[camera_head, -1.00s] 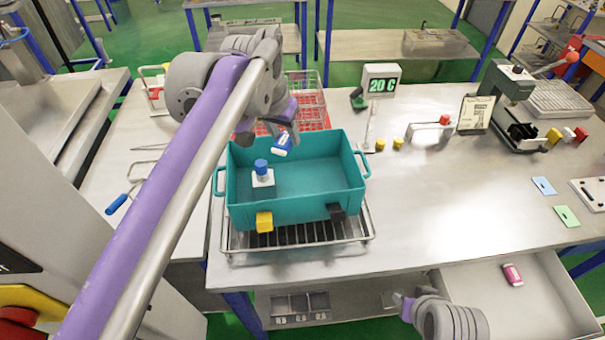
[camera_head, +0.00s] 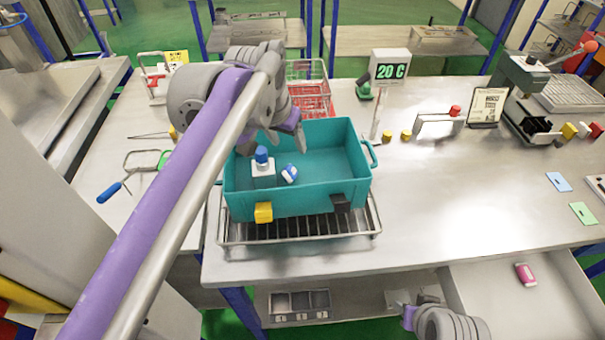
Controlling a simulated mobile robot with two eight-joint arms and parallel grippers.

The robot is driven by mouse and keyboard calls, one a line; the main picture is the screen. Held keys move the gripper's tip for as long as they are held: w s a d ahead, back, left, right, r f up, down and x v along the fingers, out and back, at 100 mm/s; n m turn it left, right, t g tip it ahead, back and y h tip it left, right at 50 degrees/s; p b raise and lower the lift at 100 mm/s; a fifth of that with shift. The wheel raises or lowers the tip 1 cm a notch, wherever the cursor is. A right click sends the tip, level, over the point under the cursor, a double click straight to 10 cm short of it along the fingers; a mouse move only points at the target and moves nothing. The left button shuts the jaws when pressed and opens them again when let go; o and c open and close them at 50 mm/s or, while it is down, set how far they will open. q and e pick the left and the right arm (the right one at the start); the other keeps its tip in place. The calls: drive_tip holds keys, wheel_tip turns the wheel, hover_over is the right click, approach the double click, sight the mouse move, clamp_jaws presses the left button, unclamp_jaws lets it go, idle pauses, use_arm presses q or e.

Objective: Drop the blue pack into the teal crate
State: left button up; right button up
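The teal crate (camera_head: 300,198) stands on a wire rack at the front edge of the table. The blue pack (camera_head: 289,174), blue and white, is inside the crate, tilted, beside a white block with a blue cap (camera_head: 263,170). I cannot tell whether the pack rests on the crate floor or is still falling. My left gripper (camera_head: 273,143) is above the crate's left back part, fingers spread and empty, apart from the pack. My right gripper (camera_head: 412,308) is low at the bottom, by the open drawer; its fingers are too unclear to tell their state.
A yellow block (camera_head: 263,212) and a black block (camera_head: 341,203) sit on the crate's front. A red-based wire basket (camera_head: 312,100) stands behind it. A pink pack (camera_head: 525,274) lies in the open drawer (camera_head: 490,300). The table right of the crate is mostly clear.

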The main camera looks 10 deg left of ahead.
use_arm(q)
drive_tip(key=shift+o, duration=0.5)
drive_tip(key=d+p+v, duration=0.1)
drive_tip(key=v, duration=0.9)
drive_tip(key=shift+s+a+r, duration=0.2)
drive_tip(key=shift+a+r, duration=0.2)
drive_tip(key=shift+a, duration=0.1)
drive_tip(key=shift+f, duration=0.1)
